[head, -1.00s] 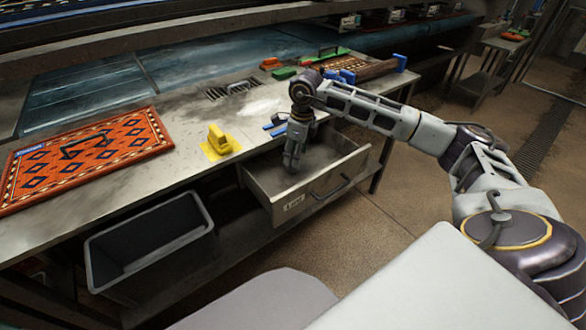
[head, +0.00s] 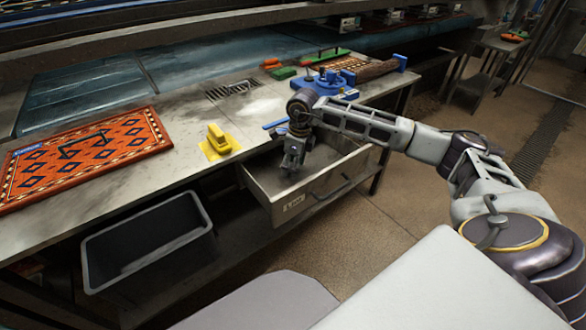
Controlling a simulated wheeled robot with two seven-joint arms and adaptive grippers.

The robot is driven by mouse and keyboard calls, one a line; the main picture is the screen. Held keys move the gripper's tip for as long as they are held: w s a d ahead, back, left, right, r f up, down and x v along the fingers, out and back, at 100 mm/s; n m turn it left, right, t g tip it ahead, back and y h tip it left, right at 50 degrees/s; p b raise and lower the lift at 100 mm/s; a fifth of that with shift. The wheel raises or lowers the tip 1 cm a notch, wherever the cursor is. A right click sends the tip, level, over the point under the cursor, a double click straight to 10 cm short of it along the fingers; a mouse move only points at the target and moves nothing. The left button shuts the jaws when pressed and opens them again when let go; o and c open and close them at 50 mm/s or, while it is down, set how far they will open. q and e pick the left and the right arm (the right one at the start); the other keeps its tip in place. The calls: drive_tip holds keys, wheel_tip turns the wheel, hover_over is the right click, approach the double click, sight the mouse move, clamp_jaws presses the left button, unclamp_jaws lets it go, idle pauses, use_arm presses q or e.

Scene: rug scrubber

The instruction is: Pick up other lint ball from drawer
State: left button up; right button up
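The drawer (head: 296,203) is pulled out from under the metal workbench, with a label and a handle on its front. My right gripper (head: 291,170) points down at the open drawer, over its left part near the front. Its fingers are small and dark here, so I cannot tell whether they are open or shut, or whether they hold anything. No lint ball can be made out; the gripper and wrist cover part of the drawer's inside. My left gripper is not in view.
A grey bin (head: 150,250) stands under the bench left of the drawer. On the bench are a patterned orange rug (head: 100,142), a yellow scrubber-like tool (head: 218,140), a blue device (head: 325,84) and a rolled rug (head: 375,71). The floor right of the drawer is clear.

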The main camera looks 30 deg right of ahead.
sight(291, 164)
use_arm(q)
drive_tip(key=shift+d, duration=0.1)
use_arm(e)
drive_tip(key=c, duration=0.8)
drive_tip(key=shift+r, duration=0.1)
drive_tip(key=shift+r, duration=0.4)
wheel_tip(291, 164, up, 5)
drive_tip(key=shift+f+p, duration=0.15)
drive_tip(key=shift+p, duration=0.4)
use_arm(q)
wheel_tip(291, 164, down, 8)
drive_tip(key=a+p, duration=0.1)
drive_tip(key=p, duration=0.1)
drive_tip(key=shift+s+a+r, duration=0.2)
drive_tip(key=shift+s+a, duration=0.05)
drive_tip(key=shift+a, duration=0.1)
use_arm(e)
drive_tip(key=shift+r, duration=6.15)
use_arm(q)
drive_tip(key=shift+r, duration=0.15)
